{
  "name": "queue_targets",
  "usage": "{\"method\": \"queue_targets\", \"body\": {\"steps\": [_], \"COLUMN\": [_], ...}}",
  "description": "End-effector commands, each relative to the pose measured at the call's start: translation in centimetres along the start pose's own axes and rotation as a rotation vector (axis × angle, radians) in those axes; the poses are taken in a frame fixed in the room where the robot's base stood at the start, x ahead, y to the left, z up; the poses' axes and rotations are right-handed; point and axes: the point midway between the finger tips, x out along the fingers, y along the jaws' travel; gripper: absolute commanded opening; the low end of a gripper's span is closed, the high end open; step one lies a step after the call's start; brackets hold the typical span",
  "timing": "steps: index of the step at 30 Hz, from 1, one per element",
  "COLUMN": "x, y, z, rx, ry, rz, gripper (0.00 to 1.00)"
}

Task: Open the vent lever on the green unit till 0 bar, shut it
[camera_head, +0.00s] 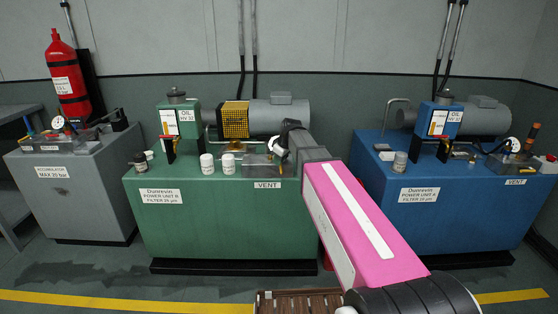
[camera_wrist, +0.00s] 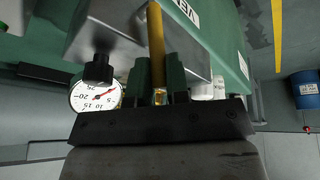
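The green unit (camera_head: 225,215) stands in the middle of the head view, with a VENT label (camera_head: 267,184) on its front edge. My gripper (camera_wrist: 158,78) is over its right front, where my wrist hides much of the fittings in the head view. In the wrist view, the yellow vent lever (camera_wrist: 156,35) runs between the two close-set fingers, which appear shut on it. A white round gauge (camera_wrist: 93,96) is left of the fingers. Its red needle points near the low end, around the 5; I cannot read the exact value.
A blue unit (camera_head: 440,215) stands to the right and a grey accumulator (camera_head: 75,195) to the left, with a red fire extinguisher (camera_head: 68,80) behind it. White containers (camera_head: 228,163) stand on the green unit. A blue bin (camera_wrist: 305,88) shows in the wrist view.

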Motion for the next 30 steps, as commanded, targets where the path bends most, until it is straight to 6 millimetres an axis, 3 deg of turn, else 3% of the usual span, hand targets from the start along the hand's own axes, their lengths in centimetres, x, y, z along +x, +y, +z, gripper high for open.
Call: {"method": "queue_targets", "body": {"steps": [8, 21, 30], "x": [0.1, 1.5, 1.6], "y": [-0.2, -1.4, -1.6], "z": [-0.2, -1.6, -1.7], "rx": [-0.010, -0.099, -0.108], "ry": [-0.024, -0.287, -0.324], "rz": [0.011, 0.160, 0.183], "gripper": [0.00, 0.00, 0.00]}}
